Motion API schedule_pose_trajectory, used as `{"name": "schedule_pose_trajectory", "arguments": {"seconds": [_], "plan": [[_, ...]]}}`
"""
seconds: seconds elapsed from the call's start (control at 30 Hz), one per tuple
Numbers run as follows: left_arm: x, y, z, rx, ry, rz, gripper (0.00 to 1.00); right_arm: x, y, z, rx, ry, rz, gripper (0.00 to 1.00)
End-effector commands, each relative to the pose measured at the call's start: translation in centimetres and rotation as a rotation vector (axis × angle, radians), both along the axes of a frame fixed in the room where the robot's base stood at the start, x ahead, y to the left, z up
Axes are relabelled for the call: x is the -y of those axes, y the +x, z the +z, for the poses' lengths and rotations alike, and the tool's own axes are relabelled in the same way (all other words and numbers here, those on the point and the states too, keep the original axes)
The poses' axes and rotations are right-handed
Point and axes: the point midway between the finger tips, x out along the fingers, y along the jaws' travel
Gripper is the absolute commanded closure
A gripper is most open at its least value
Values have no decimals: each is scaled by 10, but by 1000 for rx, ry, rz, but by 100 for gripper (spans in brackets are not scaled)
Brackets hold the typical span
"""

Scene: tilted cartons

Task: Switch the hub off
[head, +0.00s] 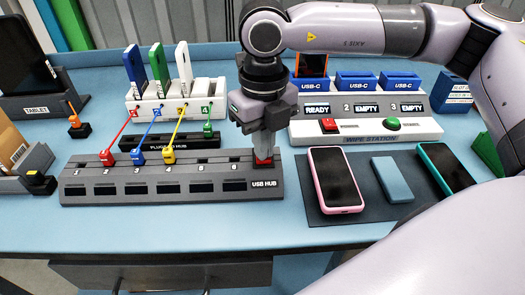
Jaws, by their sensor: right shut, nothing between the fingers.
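The USB hub (150,182) is a long dark grey bar with a row of numbered ports, lying on the blue table. A red switch (264,163) sits at the hub's right end, above the "USB HUB" label. My right gripper (264,154) points down directly over this switch, shut and empty, its tips at or just above it. The fingertips hide part of the switch, so I cannot tell whether it is pressed. My left gripper is not in view.
The plug rack (165,139) stands behind the hub, with a white stand (145,108) behind it. The wipe station (365,130) with red and green buttons is to the right. Phones lie on a dark mat (350,224) in front of it.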

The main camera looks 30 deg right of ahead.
Motion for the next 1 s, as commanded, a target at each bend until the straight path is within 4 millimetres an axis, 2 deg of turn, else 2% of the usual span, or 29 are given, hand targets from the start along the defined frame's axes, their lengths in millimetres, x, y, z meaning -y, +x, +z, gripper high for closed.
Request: {"name": "schedule_pose_trajectory", "arguments": {"seconds": [0.23,1.0], "plan": [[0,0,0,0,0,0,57,0,0,0,-1,-1,-1,100],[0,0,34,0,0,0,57,0,0,63,0,0,-1,100]]}}
